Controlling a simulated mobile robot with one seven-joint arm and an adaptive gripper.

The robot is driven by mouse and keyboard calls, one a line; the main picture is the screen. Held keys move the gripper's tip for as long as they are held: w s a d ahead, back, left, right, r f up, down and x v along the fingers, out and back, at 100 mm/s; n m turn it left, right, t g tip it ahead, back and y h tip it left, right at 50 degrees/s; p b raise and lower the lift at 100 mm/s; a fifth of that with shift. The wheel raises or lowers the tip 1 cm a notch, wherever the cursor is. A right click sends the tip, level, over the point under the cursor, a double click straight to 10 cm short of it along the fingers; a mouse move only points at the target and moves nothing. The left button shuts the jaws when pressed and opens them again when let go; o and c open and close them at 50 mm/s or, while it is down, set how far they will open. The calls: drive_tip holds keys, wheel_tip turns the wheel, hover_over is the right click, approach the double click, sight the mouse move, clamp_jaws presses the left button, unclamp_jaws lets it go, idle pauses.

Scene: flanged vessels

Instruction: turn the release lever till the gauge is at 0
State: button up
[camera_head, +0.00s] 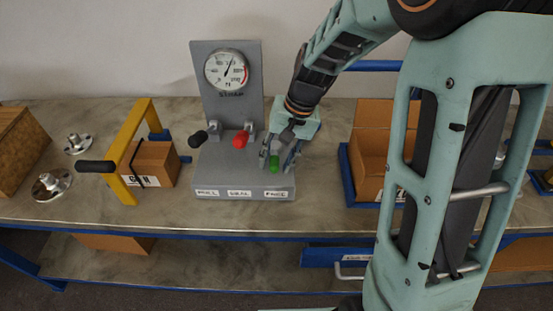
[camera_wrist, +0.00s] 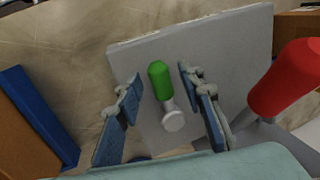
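The gauge (camera_head: 227,70) is a round white dial on an upright grey panel; its needle points up and slightly right, its numbers too small to read. On the grey base (camera_head: 215,178) below are a black-knobbed lever (camera_head: 198,139), a red-knobbed lever (camera_head: 240,139) and, at the right, a green-knobbed lever (camera_head: 274,163). Front labels are blurred; the right one seems to read FREE. My gripper (camera_head: 279,160) is open at the green lever, one finger on each side. In the wrist view the green knob (camera_wrist: 160,80) stands between the fingers with gaps both sides.
The red knob (camera_wrist: 285,78) is close beside my gripper in the wrist view. A yellow frame (camera_head: 131,146) with a black grip and a cardboard box stands left of the base. Boxes in a blue tray (camera_head: 347,178) stand right. Metal flanges (camera_head: 51,185) lie far left.

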clamp_jaws()
drive_tip(key=shift+d, duration=0.15)
drive_tip(key=n, duration=0.1)
drive_tip(key=d+n, duration=0.1)
drive_tip(key=shift+w+d+n+g+b, duration=0.2)
drive_tip(key=shift+n+g+b, duration=0.1)
drive_tip(key=shift+n+g, duration=0.1)
drive_tip(key=n, duration=0.1)
drive_tip(key=d+n, duration=0.1)
drive_tip(key=shift+w+d+n+g, duration=0.2)
drive_tip(key=shift+w+n+g, duration=0.15)
drive_tip(key=shift+n+g, duration=0.05)
drive_tip(key=n, duration=0.1)
drive_tip(key=w+d+n, duration=0.1)
drive_tip(key=n, duration=0.1)
drive_tip(key=n+h+p, duration=0.1)
drive_tip(key=shift+w+d+r+n+g, duration=0.1)
drive_tip(key=shift+w+d+n+g, duration=0.2)
drive_tip(key=shift+w+d+g, duration=0.1)
drive_tip(key=shift+w+d+n+g+h+p, duration=0.1)
drive_tip(key=shift+w+d+n+h+p, duration=0.25)
drive_tip(key=shift+n, duration=0.45)
drive_tip(key=shift+w+n+g+h+p, duration=0.15)
drive_tip(key=shift+w+n, duration=0.3)
drive_tip(key=shift+n, duration=0.35)
drive_tip(key=shift+w+d+n+g+h+p, duration=0.1)
drive_tip(key=shift+w+d+n+p, duration=0.25)
drive_tip(key=shift+n, duration=0.45)
drive_tip(key=shift+w+a, duration=0.1)
drive_tip(key=shift+a, duration=0.05)
